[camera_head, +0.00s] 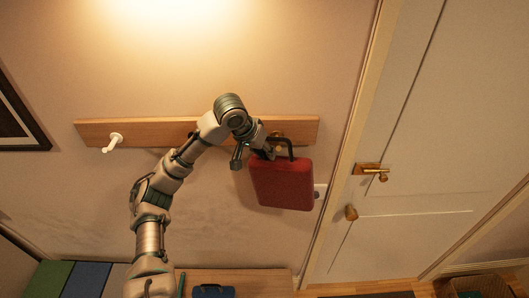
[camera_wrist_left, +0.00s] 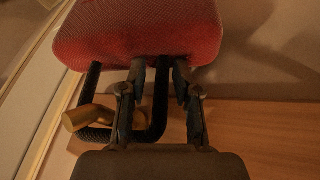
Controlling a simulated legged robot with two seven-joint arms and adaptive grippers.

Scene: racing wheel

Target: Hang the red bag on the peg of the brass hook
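The red bag (camera_head: 282,182) hangs below the wooden wall rack in the head view, its black handle (camera_head: 280,141) upward. Its bottom-up image fills the top of the wrist view (camera_wrist_left: 140,35). The brass hook (camera_head: 278,134) is partly hidden behind the handle. In the wrist view the brass peg (camera_wrist_left: 88,117) lies across the handle loop (camera_wrist_left: 158,110), its tip overlapping the loop's left side. My left gripper (camera_head: 266,152) is at the handle; its fingers (camera_wrist_left: 160,75) stand apart on either side of one handle leg, with gaps visible. My right gripper is out of view.
The wooden rack (camera_head: 160,129) carries a white hook (camera_head: 115,140) at left. A door with a brass handle (camera_head: 372,171) stands right of the bag. Below are a bench (camera_head: 255,279) and a blue item (camera_head: 212,291). A dark frame (camera_head: 18,115) hangs far left.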

